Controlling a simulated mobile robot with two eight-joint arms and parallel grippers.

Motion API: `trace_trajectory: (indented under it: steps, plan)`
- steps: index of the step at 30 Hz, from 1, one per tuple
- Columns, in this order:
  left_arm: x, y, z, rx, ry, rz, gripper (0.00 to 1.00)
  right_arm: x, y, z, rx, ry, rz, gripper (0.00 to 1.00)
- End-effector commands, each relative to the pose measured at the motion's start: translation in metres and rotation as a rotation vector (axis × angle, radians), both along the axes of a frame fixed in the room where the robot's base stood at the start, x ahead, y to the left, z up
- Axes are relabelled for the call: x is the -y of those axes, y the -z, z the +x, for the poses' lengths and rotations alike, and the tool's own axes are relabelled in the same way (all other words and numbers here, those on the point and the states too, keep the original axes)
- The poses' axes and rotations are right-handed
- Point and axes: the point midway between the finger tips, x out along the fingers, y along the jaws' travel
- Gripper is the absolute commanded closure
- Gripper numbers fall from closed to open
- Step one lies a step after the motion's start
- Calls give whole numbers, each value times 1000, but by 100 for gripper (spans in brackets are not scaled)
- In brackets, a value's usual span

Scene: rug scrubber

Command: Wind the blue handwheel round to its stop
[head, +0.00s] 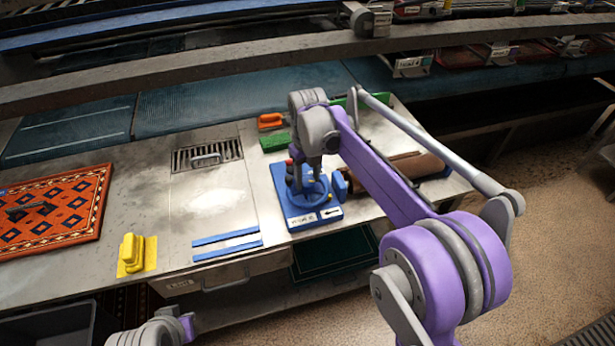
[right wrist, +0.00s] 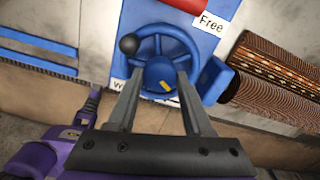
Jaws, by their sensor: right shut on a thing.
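The blue handwheel (head: 311,192) lies flat on a blue base plate (head: 298,229) on the metal bench. In the right wrist view the spoked handwheel (right wrist: 190,45) has a black knob (right wrist: 128,45) at the upper left of its rim and a yellow mark on its hub. My right gripper (head: 312,170) reaches down onto the wheel from above. In the right wrist view its two grey fingers (right wrist: 160,80) stand on either side of the hub, which shows between them. The exact contact is partly hidden. My left gripper is out of view.
A rolled rug (head: 415,168) lies to the right. A yellow-handled tool (head: 131,253), blue strips (head: 226,244) and a patterned rug (head: 60,205) lie to the left.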

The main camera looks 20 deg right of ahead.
Motion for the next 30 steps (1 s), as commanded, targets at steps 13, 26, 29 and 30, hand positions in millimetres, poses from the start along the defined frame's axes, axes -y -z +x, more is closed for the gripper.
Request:
trace_trajectory:
  steps: [13, 26, 29, 30]
  plan:
    - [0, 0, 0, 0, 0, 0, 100, 0, 0, 0, 0, 0, 0, 19]
    - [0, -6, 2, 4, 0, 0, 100, 0, -65, 0, 1, 0, 0, 19]
    - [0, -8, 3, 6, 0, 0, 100, 0, -83, 0, 1, 0, 0, 19]
    - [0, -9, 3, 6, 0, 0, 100, 0, -89, 0, 1, 0, 0, 19]
